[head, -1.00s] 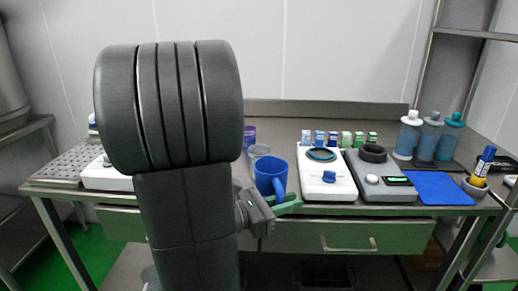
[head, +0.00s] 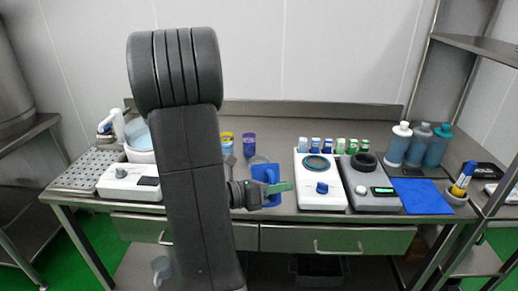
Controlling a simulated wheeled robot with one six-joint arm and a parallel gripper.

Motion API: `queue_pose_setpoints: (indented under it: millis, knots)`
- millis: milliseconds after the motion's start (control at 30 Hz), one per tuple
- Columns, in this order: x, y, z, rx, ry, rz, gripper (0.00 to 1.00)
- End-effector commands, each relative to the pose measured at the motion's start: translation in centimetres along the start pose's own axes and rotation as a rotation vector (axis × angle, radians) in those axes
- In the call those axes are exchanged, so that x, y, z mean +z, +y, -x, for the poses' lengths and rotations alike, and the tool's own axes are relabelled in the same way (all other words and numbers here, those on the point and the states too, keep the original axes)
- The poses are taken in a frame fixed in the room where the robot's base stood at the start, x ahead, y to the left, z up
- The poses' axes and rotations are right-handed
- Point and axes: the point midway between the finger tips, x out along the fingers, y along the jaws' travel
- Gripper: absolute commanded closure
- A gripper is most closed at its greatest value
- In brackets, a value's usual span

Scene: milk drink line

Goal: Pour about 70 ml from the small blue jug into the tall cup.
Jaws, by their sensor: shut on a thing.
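The small blue jug (head: 259,174) is above the front middle of the steel table, left of a white scale. A clear cup (head: 258,160), perhaps the tall cup, stands just behind the jug. The jug hides most of it, so its level and any stream of liquid cannot be seen. Whether jug and cup touch, I cannot tell.
To the right are a white scale (head: 311,190) and a grey device (head: 359,196) with a lit display. Purple (head: 249,144) and yellow (head: 227,137) containers stand behind. My arm hides the left middle.

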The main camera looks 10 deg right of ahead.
Motion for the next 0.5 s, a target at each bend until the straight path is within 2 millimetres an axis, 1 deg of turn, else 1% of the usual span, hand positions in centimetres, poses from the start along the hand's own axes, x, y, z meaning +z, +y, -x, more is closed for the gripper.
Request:
queue_pose_setpoints:
  millis: [33,133,300,500]
  knots:
    - [1.5,-0.3,0.1,-0.001,0.005,0.028,1.0]
    - [2.6,-0.1,0.0,-0.001,0.017,0.091,1.0]
    - [3.6,0.0,0.0,-0.001,0.034,0.176,1.0]
    - [4.3,0.1,0.0,-0.001,0.046,0.235,1.0]
